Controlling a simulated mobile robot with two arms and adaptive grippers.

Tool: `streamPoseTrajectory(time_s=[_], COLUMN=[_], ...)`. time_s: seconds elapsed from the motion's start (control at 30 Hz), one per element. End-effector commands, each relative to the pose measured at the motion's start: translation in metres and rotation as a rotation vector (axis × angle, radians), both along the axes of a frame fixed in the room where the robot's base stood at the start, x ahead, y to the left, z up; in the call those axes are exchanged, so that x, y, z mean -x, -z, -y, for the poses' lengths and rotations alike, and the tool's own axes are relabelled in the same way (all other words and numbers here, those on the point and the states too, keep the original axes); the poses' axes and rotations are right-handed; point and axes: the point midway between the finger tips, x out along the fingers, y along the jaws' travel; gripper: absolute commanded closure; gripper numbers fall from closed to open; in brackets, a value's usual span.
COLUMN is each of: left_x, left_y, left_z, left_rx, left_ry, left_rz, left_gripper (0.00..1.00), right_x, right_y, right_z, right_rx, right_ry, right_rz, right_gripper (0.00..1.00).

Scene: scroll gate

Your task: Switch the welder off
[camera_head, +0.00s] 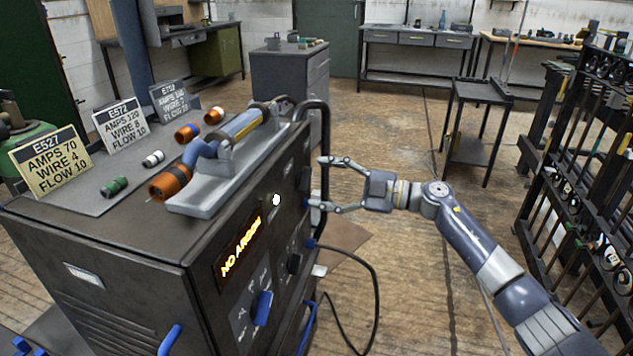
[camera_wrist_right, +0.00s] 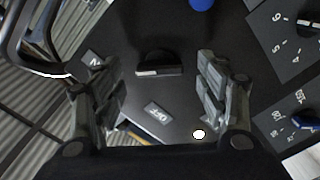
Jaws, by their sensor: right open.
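The welder (camera_head: 130,235) is a large dark box at the left in the head view. Its front panel has a lit orange display (camera_head: 241,247) reading "NO ARGON" and a glowing white lamp (camera_head: 276,200), also seen in the wrist view (camera_wrist_right: 199,134). In the wrist view a black switch (camera_wrist_right: 158,65) sits between my fingers, with an "OFF" label (camera_wrist_right: 157,112) below it and a partly hidden label (camera_wrist_right: 95,62) at the left. My right gripper (camera_head: 318,182) is open, its fingers spread on either side of the switch. Contact cannot be told. My left gripper is out of view.
The panel also has a blue knob (camera_head: 262,308) and numbered dials (camera_wrist_right: 290,32). A torch (camera_head: 215,150) and several sign cards (camera_head: 120,125) are on top of the welder. A black cable (camera_head: 375,300) hangs below. A dark gate (camera_head: 590,160) stands at the right.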

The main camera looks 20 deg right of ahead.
Motion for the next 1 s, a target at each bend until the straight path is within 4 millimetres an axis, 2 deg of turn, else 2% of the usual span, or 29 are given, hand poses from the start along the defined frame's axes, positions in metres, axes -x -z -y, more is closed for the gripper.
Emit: streamPoseTrajectory(time_s=[0.2,0.5,0.7,1.0], left_x=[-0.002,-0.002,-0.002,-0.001], left_y=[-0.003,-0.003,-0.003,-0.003], left_z=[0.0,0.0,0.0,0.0], left_rx=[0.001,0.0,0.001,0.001], left_ry=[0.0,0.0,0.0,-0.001], left_rz=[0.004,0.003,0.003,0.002], left_gripper=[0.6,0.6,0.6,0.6], right_x=[-0.011,-0.012,-0.012,-0.012], right_y=[0.0,0.0,0.0,0.0], right_z=[-0.015,-0.017,-0.017,-0.017], right_rx=[0.0,0.0,0.0,0.008], right_ry=[0.001,0.001,0.001,0.001], right_rz=[0.0,0.0,0.0,0.011], right_gripper=[0.33,0.33,0.78,0.78])
